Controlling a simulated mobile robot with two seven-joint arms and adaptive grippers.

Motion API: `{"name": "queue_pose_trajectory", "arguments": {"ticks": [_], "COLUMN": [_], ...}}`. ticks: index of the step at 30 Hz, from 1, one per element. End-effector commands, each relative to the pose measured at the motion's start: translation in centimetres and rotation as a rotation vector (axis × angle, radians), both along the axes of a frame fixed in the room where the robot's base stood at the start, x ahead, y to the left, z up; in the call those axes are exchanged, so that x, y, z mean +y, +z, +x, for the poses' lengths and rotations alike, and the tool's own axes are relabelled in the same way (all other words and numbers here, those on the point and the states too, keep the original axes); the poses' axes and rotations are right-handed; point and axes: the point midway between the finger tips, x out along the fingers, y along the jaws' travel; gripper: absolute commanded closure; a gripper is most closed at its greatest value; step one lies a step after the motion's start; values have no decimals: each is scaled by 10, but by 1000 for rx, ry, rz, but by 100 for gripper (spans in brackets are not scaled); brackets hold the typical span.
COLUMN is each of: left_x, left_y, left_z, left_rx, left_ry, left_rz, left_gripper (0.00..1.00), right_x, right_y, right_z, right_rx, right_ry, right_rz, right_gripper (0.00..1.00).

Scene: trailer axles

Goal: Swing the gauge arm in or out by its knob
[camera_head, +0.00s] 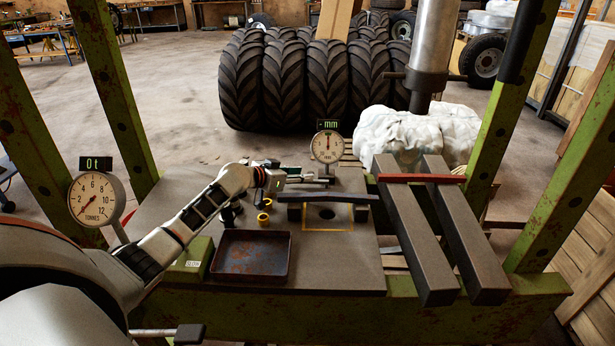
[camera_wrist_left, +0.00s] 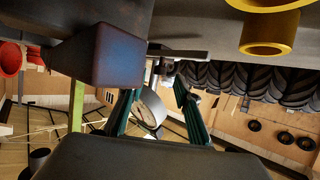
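The dial gauge (camera_head: 327,146) with a "- mm" display stands behind the work plate in the head view. A thin grey piece, probably the gauge arm (camera_head: 318,180), lies below it, beside my left fingers. I cannot make out the knob clearly. My left gripper (camera_head: 301,174) is just left of and below the dial, above the plate. In the left wrist view its two dark green fingers (camera_wrist_left: 157,90) are spread apart. A round grey piece (camera_wrist_left: 151,107) shows in the gap, with no contact visible. My right gripper is not in view.
A dark bar (camera_head: 325,198) lies across blocks over a yellow-outlined square. A rusty tray (camera_head: 250,256), yellow rings (camera_head: 264,218) and a tonnes gauge (camera_head: 96,199) are to the left. Green posts frame the space.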

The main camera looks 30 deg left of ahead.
Motion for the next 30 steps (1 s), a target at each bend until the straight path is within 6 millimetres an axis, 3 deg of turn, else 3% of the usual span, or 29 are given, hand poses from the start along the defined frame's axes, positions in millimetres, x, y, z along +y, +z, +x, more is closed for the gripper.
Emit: {"name": "queue_pose_trajectory", "arguments": {"ticks": [7,17,18,21,22,30], "left_x": [-5,-6,-6,-6,-6,-6], "left_y": [-11,-10,-10,-10,-10,-11], "left_z": [21,24,24,24,24,24], "left_rx": [1,1,1,1,1,1], "left_ry": [-1,-1,0,0,0,1], "left_rz": [-1,1,1,1,1,1], "left_gripper": [68,68,70,96,100,100], "right_x": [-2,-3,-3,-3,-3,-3], "right_y": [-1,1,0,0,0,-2], "right_z": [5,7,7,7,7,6], "right_rx": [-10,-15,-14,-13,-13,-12], "right_ry": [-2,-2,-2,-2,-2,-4], "right_rz": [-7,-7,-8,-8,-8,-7], "right_gripper": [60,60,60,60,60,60]}}
